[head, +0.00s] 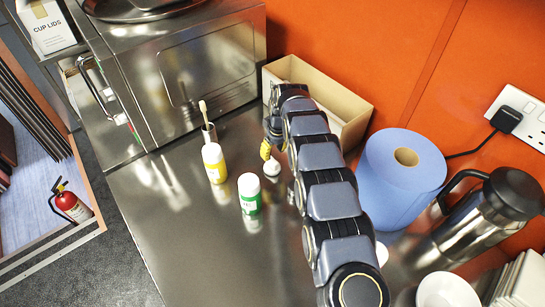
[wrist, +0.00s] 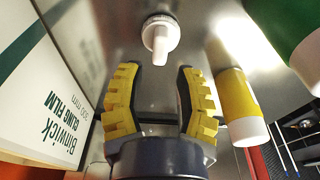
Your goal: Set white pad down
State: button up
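The white pad (wrist: 161,36) is a small round white piece with a short stem. In the wrist view it lies beyond my fingertips, its stem pointing back toward the gap between them. My gripper (wrist: 157,72) has its two yellow-padded fingers spread on either side, with clear space between them and nothing held. In the head view the white pad (head: 272,167) shows on the steel counter (head: 190,235), right below my gripper (head: 267,150). The arm hides part of my gripper there.
A yellow bottle (head: 214,163) and a green bottle (head: 249,194) stand close to the left. An open cardboard box (head: 345,100), a blue paper roll (head: 400,180) and a steel jug (head: 480,215) stand behind and right. A cling film box (wrist: 45,80) is close on the wrist view's left. The front counter is clear.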

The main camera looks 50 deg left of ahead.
aim_at(277, 164)
notch_tip(277, 164, up, 8)
jog(key=d, duration=0.1)
jog(key=shift+f, duration=0.25)
jog(key=shift+d, duration=0.2)
